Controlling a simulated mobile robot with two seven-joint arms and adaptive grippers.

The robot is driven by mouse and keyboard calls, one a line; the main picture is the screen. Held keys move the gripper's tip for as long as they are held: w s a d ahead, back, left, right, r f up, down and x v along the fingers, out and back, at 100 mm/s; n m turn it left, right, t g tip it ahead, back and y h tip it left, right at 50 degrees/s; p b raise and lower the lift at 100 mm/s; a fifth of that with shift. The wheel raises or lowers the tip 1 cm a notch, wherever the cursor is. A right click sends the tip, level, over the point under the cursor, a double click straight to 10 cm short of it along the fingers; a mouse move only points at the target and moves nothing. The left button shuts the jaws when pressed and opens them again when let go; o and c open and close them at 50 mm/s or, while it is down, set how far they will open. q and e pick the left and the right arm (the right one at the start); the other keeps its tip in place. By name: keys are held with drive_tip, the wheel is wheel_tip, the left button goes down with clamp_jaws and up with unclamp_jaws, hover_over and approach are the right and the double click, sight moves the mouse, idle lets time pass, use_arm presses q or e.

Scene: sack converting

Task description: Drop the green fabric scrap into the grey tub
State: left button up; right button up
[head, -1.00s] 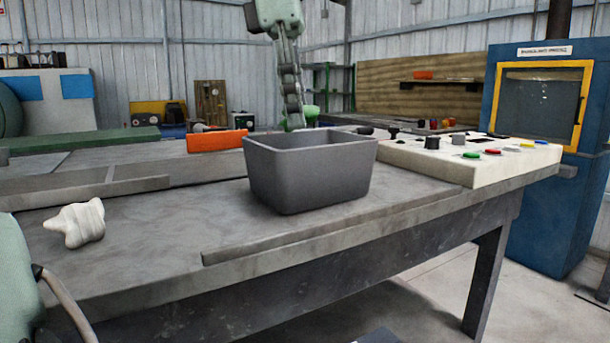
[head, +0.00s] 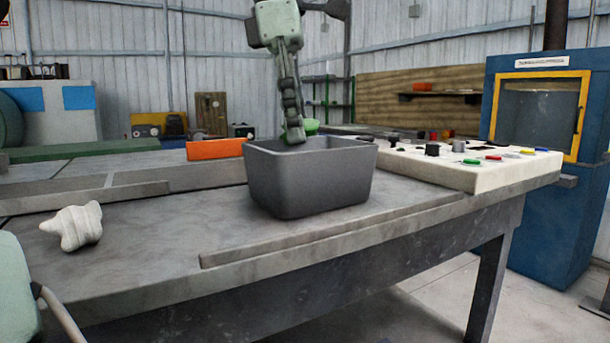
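The grey tub (head: 312,185) stands upright on the workbench in the middle of the head view, its open top toward me. The green fabric scrap (head: 312,127) shows as a small bright patch at the fingertips. It appears pinched there, though the fingers hide most of it. The tub's inner floor is hidden by its near wall. My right gripper is not in view.
A white crumpled piece (head: 73,227) lies on the bench at left. An orange block (head: 216,149) is behind the tub to the left. The bench surface (head: 165,255) in front is clear.

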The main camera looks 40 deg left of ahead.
use_arm(q)
drive_tip(key=o, duration=0.5)
drive_tip(key=shift+o, duration=0.2)
drive_tip(key=shift+r, duration=0.1)
wheel_tip(320, 180, up, 12)
drive_tip(key=s+a, duration=0.1)
drive_tip(key=shift+a, duration=0.2)
drive_tip(key=shift+s+f, duration=0.1)
drive_tip(key=shift+f, duration=0.1)
